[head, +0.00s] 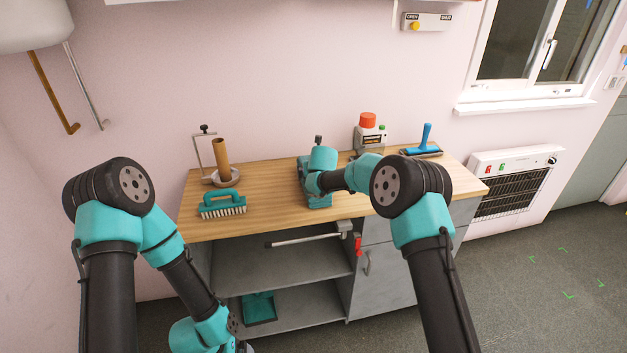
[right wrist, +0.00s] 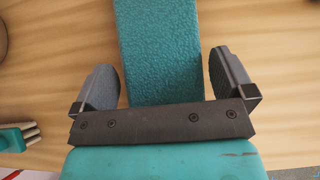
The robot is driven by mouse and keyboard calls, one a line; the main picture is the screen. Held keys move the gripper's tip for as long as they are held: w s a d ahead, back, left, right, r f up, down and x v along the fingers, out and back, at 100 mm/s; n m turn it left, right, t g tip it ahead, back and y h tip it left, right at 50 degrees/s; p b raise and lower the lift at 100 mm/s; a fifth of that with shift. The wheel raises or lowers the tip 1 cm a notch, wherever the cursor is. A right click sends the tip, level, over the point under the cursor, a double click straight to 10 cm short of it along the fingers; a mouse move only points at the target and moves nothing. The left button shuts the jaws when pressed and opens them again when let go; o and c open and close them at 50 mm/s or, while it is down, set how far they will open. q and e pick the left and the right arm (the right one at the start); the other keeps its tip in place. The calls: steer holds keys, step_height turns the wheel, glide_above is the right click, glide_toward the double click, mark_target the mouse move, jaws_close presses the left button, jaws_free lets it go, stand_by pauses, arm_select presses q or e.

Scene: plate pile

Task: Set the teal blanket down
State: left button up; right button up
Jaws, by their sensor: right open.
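The teal blanket (right wrist: 158,45) shows in the right wrist view as a flat, textured teal strip lying over the wooden worktop. My right gripper (right wrist: 162,70) is open, with one dark finger on each side of the strip and a visible gap on both sides. The strip's near end is hidden behind the gripper body. In the head view my right arm reaches over the middle of the worktop, and its wrist largely covers that spot, so I cannot clearly tell the blanket from my own teal parts there. My left arm hangs low at the left, its gripper out of view.
On the wooden worktop (head: 262,200) stand a teal brush (head: 222,203), a holder with a brown roll (head: 221,160), a red-capped container (head: 368,130) and a blue-handled tool (head: 426,138). A clamp bar (head: 300,238) hangs at the front edge. A teal dustpan (head: 259,307) sits on the low shelf.

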steer(key=shift+c, duration=0.4)
steer(key=shift+r, duration=0.1)
steer(key=c, duration=1.1)
steer(key=shift+r, duration=1.75)
steer(key=s, duration=0.5)
steer(key=s+r, duration=0.1)
steer(key=s, duration=1)
steer(key=shift+r, duration=0.25)
